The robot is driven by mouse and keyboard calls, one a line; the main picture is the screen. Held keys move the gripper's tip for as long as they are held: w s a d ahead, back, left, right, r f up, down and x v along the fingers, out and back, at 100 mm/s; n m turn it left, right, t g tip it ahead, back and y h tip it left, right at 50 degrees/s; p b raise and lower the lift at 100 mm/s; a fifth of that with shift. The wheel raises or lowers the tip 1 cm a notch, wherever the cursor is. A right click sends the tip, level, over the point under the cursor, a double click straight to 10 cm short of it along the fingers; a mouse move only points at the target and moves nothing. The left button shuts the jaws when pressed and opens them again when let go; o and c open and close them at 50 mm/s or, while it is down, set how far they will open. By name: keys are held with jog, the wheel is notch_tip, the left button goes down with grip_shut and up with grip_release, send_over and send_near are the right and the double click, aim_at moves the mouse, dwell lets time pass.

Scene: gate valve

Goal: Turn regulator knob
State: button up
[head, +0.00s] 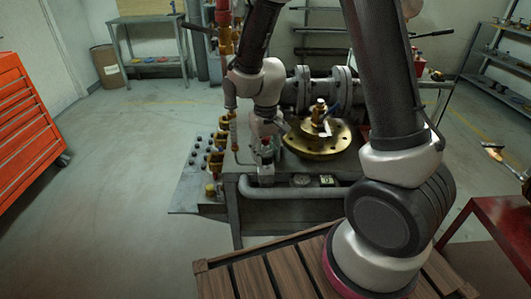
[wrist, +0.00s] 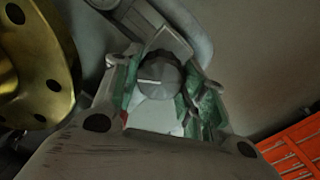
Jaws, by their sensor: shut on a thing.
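The regulator knob (wrist: 160,75) is dark grey and round, with a ribbed rim and a pale line across its face, in the wrist view. My gripper (wrist: 160,66) has its green-padded fingers on both sides of the knob, shut on it. A pale grey body shows below the knob between the fingers. In the head view my gripper (head: 266,158) points down at the front of the valve bench, left of the brass flange. The knob cannot be made out there.
The brass flange (head: 320,142) lies close to the right of my gripper; it also shows at the left of the wrist view (wrist: 30,60). A grey pipe (head: 300,190) runs along the bench front. A red cabinet (head: 28,125) stands left, with open floor between.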

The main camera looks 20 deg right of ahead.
jog(key=m, duration=0.5)
jog(key=shift+m, duration=0.3)
jog(key=m, duration=0.5)
jog(key=shift+d+m, duration=0.1)
jog(key=shift+m, duration=0.2)
jog(key=m, duration=0.5)
jog(key=shift+m, duration=2.4)
jog(key=o, duration=1)
jog(key=shift+o, duration=0.2)
jog(key=shift+s, duration=0.1)
